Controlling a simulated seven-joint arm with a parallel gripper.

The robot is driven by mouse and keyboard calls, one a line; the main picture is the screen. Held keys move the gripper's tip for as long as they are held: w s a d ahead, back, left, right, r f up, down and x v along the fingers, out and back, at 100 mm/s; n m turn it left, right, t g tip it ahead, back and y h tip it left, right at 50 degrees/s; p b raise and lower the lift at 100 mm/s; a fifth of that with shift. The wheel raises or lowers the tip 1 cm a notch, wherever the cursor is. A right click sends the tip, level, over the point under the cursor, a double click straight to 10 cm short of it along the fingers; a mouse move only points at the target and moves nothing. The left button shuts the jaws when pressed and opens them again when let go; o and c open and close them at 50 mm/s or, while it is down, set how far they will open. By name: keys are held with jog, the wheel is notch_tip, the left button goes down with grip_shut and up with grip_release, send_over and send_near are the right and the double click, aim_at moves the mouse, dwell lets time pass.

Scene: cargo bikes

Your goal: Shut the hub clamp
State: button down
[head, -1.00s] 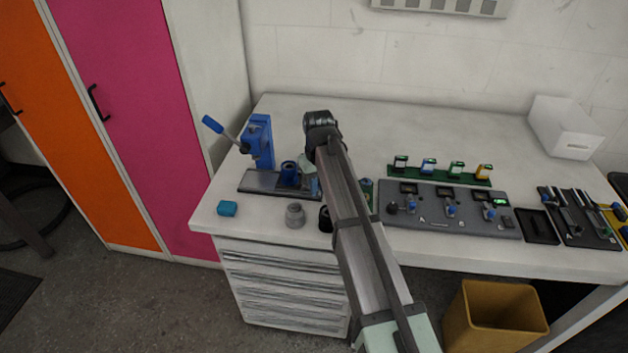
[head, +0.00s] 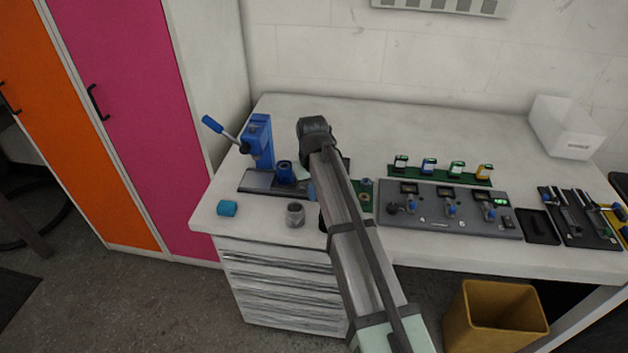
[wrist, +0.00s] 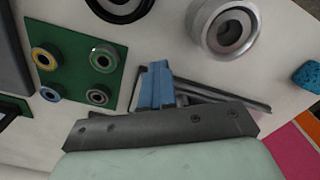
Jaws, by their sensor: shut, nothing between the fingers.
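The blue clamp stand (head: 258,141) is upright at the back left of the bench, on a grey base plate (head: 258,182). Its lever with a blue grip (head: 212,123) points up and left, away from the stand. A dark blue cylinder (head: 285,172) stands on the plate right of the stand. My gripper (head: 311,192) is just right of this cylinder, low over the bench and partly hidden by my arm. In the wrist view its blue fingertips (wrist: 156,70) are together and empty. The clamp stand and lever are not visible there.
A grey ring-shaped cup (head: 295,214) and a teal block (head: 227,208) are near the front edge. A green board with several rings (wrist: 75,65) lies close to my gripper. A grey switch panel (head: 440,211) is further right.

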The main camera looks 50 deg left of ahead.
aim_at(300, 203)
jog(key=shift+s, duration=0.1)
dwell(0.3)
jog(key=shift+s+d, duration=0.2)
jog(key=shift+s, duration=0.35)
jog(key=shift+s, duration=0.1)
jog(key=shift+s+d, duration=0.2)
jog(key=shift+s, duration=0.35)
jog(key=shift+s, duration=0.15)
jog(key=shift+s+d, duration=0.2)
jog(key=shift+s, duration=0.25)
jog(key=shift+s, duration=0.1)
jog(key=shift+s+d, duration=0.2)
jog(key=shift+s, duration=0.35)
jog(key=c, duration=1.8)
grip_release()
